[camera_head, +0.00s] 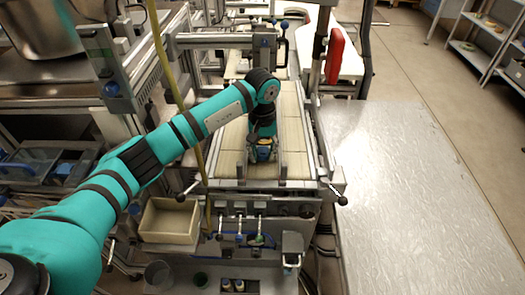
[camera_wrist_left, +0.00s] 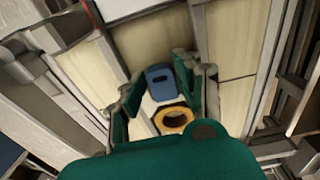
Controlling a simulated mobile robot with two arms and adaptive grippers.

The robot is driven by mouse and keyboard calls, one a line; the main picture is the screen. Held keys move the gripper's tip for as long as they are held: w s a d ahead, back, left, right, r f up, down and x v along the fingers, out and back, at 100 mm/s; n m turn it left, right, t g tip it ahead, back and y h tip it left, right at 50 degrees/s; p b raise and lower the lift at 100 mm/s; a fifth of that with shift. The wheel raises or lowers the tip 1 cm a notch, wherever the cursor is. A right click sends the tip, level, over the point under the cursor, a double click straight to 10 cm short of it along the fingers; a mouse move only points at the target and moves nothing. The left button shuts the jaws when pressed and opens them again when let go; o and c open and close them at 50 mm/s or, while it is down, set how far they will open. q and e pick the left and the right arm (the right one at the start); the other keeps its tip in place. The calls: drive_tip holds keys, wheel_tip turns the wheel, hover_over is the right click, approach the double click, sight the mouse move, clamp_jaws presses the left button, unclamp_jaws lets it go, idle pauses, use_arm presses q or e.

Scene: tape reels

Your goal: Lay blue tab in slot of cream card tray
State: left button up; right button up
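My left gripper (camera_head: 262,153) points down over the pale slatted bed in the head view. In the left wrist view its two green fingers (camera_wrist_left: 160,90) stand apart. Between them show a blue tab (camera_wrist_left: 160,82) with a small dark slot and, nearer the camera, a yellow ring (camera_wrist_left: 173,120). A whitish patch lies between these two; I cannot tell whether it belongs to a card tray. Whether the fingers touch the tab cannot be made out. A cream open box (camera_head: 170,221) stands left of the bed's front; whether it is the card tray is unclear. My right gripper is not in view.
The slatted bed (camera_head: 292,120) is edged by metal rails. Levers (camera_head: 239,235) stick up at its front. A bare metal table (camera_head: 400,190) is free on the right. A red part (camera_head: 335,53) stands at the back.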

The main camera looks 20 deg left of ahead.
sight(262, 154)
use_arm(q)
drive_tip(key=shift+o, duration=1.1)
drive_tip(key=shift+f, duration=0.15)
drive_tip(key=shift+r+p, duration=0.45)
drive_tip(key=shift+p, duration=0.05)
drive_tip(key=shift+r+p, duration=0.45)
drive_tip(key=shift+p, duration=0.05)
wheel_tip(262, 154, up, 12)
drive_tip(key=b, duration=0.5)
drive_tip(key=shift+f, duration=0.2)
